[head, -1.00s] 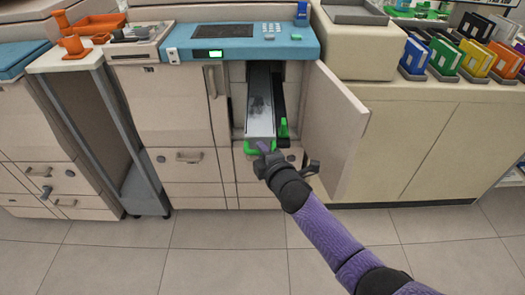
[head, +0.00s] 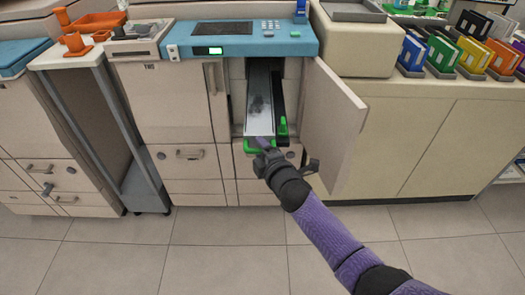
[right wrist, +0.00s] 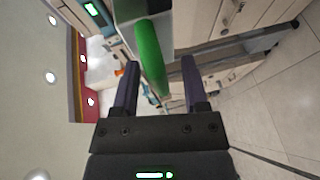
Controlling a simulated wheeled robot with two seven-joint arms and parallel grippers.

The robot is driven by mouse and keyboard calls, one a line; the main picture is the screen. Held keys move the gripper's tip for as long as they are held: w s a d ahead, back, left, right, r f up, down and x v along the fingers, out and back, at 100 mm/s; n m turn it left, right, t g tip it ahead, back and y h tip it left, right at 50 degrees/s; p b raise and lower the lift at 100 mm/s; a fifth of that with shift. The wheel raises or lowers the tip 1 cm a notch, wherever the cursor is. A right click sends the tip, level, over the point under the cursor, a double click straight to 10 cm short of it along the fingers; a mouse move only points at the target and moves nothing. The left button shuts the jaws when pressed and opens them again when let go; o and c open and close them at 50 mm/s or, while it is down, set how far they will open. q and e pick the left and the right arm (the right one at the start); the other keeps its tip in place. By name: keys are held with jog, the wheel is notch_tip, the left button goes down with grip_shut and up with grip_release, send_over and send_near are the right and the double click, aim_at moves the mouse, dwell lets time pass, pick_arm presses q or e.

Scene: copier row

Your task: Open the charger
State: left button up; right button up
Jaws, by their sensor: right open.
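The long grey unit (head: 260,100), which I take to be the charger, lies in the open bay of the copier (head: 185,110). Its front end reaches the lower edge of the bay. A green handle (head: 252,147) is at that front end. My right gripper (head: 264,144) is at this handle. In the right wrist view the jaws (right wrist: 159,70) are apart, and the curved green handle (right wrist: 150,55) runs between and beyond the fingertips. Whether a finger touches it I cannot tell. My left gripper is not in view.
The copier's beige door (head: 335,125) stands swung open to the right of the bay. A second green lever (head: 283,126) is inside the bay. A beige cabinet (head: 430,135) stands at right, with coloured binders (head: 443,55) on top. Floor in front is clear.

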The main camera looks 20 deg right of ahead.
pick_arm(q)
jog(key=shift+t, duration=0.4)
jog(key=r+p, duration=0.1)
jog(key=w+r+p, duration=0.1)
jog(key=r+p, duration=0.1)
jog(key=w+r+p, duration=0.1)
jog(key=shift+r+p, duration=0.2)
jog(key=shift+p, duration=0.1)
pick_arm(e)
jog(key=v, duration=1)
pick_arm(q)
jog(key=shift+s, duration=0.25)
pick_arm(e)
jog(key=s+d+f+m+g+h, duration=0.3)
jog(key=s+f+m+g, duration=0.6)
jog(key=s+f, duration=1.2)
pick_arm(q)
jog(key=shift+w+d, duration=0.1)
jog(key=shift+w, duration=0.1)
pick_arm(e)
jog(key=s+d+f+m+g, duration=0.1)
jog(key=s+f+m+g, duration=0.2)
jog(key=s, duration=0.9)
jog(key=s+d+f+m+g, duration=0.2)
jog(key=s+f+m+g, duration=0.2)
jog(key=s, duration=0.9)
jog(key=shift+f, duration=1)
